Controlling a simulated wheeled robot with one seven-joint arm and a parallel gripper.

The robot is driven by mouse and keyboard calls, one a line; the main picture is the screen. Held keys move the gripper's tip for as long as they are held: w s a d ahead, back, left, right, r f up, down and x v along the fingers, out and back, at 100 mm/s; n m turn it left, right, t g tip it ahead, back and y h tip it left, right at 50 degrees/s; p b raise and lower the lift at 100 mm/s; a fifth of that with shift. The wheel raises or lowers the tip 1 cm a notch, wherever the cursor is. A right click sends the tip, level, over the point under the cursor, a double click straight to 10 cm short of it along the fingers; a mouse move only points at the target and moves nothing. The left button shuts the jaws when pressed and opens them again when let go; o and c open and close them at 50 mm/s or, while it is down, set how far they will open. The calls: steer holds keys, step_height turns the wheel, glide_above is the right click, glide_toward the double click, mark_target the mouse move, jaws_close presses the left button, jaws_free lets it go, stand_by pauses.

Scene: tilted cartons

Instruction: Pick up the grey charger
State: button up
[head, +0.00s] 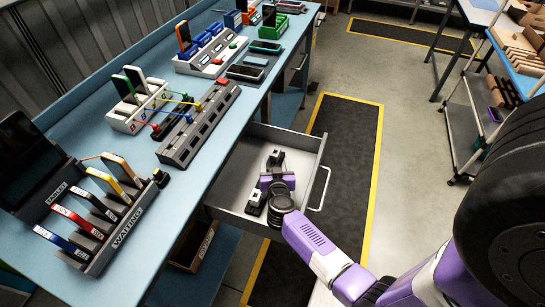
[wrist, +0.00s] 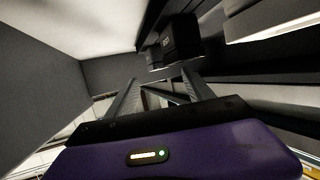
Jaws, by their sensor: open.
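My gripper (head: 277,174) is inside the open drawer (head: 231,187), reaching in from the front right. In the wrist view my gripper (wrist: 160,80) has its two fingers apart with nothing held between them. A dark charger-like block (head: 276,158) lies just beyond the fingertips; a dark block with a small pale marking (wrist: 174,42) shows ahead of the fingers in the wrist view. A second dark block with a pale patch (head: 255,202) lies in the drawer nearer the front left, beside my gripper. The dim light leaves unclear which block is the grey charger.
The drawer walls stand close around my gripper, and its handle (head: 321,188) is at the right. The blue workbench (head: 215,165) above holds phone racks (head: 200,125) and cables. A black mat (head: 335,180) lies on clear floor to the right.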

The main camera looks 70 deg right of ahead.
mark_target(275, 155)
steer(key=b+x, duration=0.2)
steer(key=x, duration=0.4)
steer(key=shift+s+d+f, duration=0.1)
steer(key=shift+d+f, duration=0.05)
steer(key=shift+f, duration=0.05)
jaws_close()
